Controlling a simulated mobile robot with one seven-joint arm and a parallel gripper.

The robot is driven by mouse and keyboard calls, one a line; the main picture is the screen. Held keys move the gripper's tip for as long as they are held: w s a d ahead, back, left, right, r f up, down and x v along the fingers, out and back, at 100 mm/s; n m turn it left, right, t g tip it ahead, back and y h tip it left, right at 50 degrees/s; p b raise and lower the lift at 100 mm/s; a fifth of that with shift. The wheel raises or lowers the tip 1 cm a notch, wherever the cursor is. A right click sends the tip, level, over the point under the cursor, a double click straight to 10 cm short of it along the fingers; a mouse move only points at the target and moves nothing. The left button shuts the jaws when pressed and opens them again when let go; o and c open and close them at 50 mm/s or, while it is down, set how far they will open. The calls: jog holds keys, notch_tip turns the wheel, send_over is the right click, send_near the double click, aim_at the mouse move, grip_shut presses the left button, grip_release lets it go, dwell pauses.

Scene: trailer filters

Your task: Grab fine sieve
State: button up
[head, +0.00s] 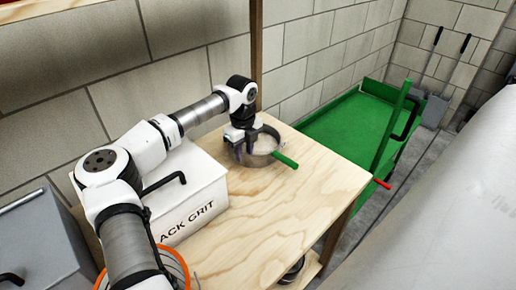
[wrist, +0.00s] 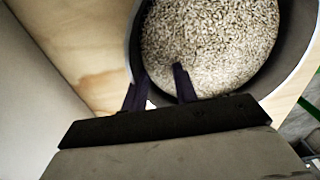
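A round grey metal pan-shaped sieve (head: 258,160) with a green handle (head: 286,160) stands on the wooden table near the wall. No marking shows whether it is the fine one. In the wrist view the sieve (wrist: 293,55) holds pale grains (wrist: 215,40). My gripper (head: 243,147) points down at the sieve's left side, away from the handle. In the wrist view my gripper's fingers (wrist: 159,92) are apart. The left finger is at the sieve's wall, and the right finger is over the grains inside. Whether either finger touches the wall cannot be told.
A white box marked "ACK GRIT" (head: 190,200) stands left of the sieve on the wooden table (head: 290,215). An orange-rimmed object (head: 180,262) is partly hidden by my arm. A wooden post (head: 256,50) rises behind the sieve. A green trailer (head: 345,120) is right. The table's front is clear.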

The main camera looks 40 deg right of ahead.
jog(key=shift+f, duration=0.2)
jog(key=shift+c, duration=0.4)
grip_shut()
dwell(1.0)
